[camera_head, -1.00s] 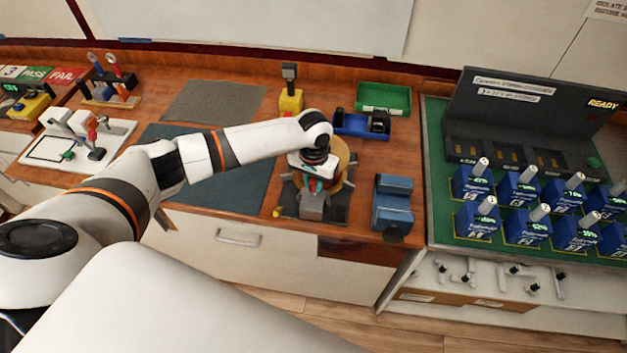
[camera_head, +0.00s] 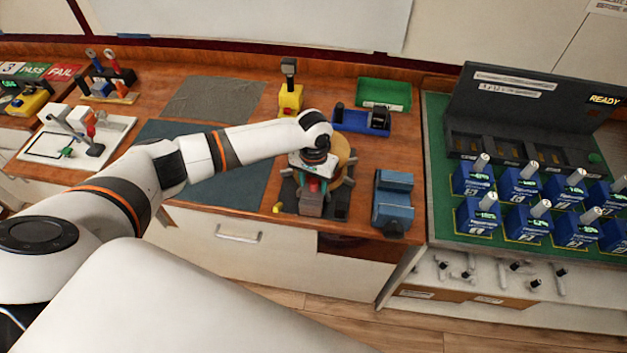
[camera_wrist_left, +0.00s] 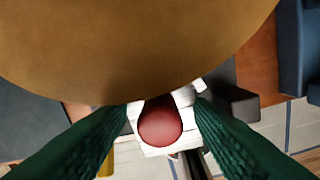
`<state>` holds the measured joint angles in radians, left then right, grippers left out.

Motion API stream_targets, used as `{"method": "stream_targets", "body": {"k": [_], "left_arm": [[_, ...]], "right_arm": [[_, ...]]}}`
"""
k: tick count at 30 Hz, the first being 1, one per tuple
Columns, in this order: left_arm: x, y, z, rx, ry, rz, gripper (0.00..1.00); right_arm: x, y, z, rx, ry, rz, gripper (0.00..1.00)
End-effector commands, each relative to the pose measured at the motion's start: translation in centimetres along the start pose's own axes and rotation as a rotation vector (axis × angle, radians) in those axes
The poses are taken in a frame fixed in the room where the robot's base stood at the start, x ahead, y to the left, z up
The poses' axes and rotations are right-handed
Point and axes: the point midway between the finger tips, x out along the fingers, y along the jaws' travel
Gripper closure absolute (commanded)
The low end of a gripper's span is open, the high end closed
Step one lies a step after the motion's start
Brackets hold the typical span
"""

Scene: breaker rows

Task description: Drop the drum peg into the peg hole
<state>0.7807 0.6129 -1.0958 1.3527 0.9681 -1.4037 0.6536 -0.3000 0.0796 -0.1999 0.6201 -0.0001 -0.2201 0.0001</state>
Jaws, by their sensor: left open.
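My left gripper (camera_head: 316,185) is over the front of the bench, at a tan round drum (camera_head: 341,151) partly hidden behind my wrist. In the left wrist view the drum (camera_wrist_left: 140,50) fills the top, and the two dark green fingers are apart. A red rounded knob (camera_wrist_left: 160,122), which may be the top of the drum peg, sits between them with a gap on each side. The red (camera_head: 314,187) also shows small in the head view. A grey block (camera_head: 311,204) stands just in front. I cannot make out the peg hole. My right gripper is not in view.
A blue device (camera_head: 393,200) stands close to the right, near the bench edge. A yellow stand (camera_head: 290,99), a blue holder (camera_head: 349,121) and a green tray (camera_head: 383,94) are behind. Several blue breakers stand on the green mat (camera_head: 437,180). The teal mat (camera_head: 235,180) is clear beside my forearm.

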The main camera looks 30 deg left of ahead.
Motion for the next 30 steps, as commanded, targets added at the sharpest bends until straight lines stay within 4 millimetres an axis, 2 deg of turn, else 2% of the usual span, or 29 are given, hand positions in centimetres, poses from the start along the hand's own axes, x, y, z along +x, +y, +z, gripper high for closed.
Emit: {"method": "stream_targets", "body": {"k": [5, 15, 21, 30], "left_arm": [[-1.1, 0.0, 0.1, 0.0, -0.003, -0.001, 0.52], [-7.9, 0.0, 0.1, 0.001, -0.005, -0.002, 0.52], [-11.0, 0.0, 0.1, 0.0, -0.003, -0.002, 0.52], [-12.0, 0.0, 0.0, 0.0, 0.0, 0.0, 0.52]], "right_arm": [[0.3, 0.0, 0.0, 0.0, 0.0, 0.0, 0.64], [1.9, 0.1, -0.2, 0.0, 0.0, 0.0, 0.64], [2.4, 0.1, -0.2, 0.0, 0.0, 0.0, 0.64], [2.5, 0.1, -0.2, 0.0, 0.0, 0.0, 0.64]]}}
